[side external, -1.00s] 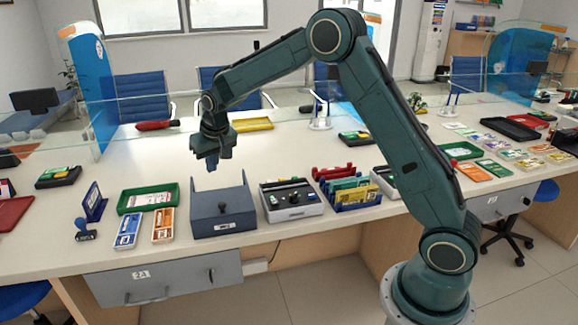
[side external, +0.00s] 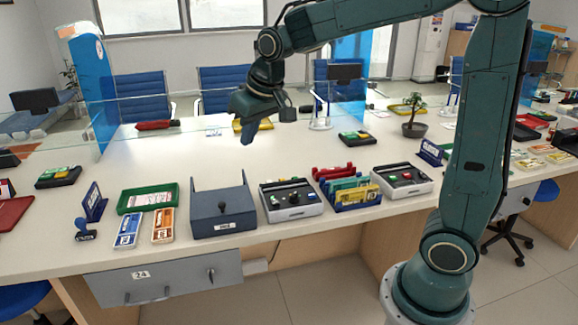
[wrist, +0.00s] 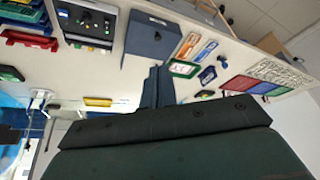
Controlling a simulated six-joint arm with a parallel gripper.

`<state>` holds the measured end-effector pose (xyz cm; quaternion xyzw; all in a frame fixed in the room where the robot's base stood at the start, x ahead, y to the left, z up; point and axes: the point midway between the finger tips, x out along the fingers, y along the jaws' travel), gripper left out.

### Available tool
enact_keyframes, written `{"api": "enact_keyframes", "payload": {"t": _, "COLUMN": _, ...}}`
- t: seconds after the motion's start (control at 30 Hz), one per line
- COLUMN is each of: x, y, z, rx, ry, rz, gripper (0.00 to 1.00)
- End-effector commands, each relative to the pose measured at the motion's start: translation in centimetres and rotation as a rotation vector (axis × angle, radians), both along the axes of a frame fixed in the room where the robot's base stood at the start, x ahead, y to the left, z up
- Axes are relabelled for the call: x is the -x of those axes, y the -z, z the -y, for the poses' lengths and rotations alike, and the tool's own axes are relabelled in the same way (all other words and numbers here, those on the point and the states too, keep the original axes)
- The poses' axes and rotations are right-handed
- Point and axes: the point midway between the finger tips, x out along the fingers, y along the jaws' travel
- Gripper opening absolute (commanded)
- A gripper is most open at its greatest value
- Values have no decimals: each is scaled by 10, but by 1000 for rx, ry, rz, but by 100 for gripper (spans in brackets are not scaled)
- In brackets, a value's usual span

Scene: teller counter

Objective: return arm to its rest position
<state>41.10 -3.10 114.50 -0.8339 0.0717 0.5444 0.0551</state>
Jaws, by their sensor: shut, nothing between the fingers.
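My gripper (side external: 246,133) hangs above the counter in the side external view, behind and to the right of the grey-blue box, apart from everything on the counter. Its fingers are together with nothing between them. In the wrist view my gripper (wrist: 157,84) shows as two blue-grey fingers pressed side by side, with the counter tilted beyond them.
On the counter (side external: 300,158) stand a grey-blue box (side external: 222,222), a green tray (side external: 148,198), a switch box (side external: 292,203), a blue rack (side external: 356,203) and a potted plant (side external: 415,122). A clear glass screen (side external: 200,112) runs along the back. Air above the counter's middle is free.

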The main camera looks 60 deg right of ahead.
Motion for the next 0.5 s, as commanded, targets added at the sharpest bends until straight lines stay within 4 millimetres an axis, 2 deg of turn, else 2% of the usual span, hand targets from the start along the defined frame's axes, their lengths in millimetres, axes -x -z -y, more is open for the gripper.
{"api": "enact_keyframes", "payload": {"t": 0.03, "x": 14, "y": -7, "z": -2, "rx": 1, "ry": -10, "rz": 8, "gripper": 0}}
{"api": "enact_keyframes", "payload": {"t": 0.2, "x": 55, "y": -19, "z": -9, "rx": 2, "ry": -39, "rz": 21, "gripper": 0}}
{"api": "enact_keyframes", "payload": {"t": 0.5, "x": 128, "y": -25, "z": -19, "rx": 8, "ry": -94, "rz": 44, "gripper": 0}}
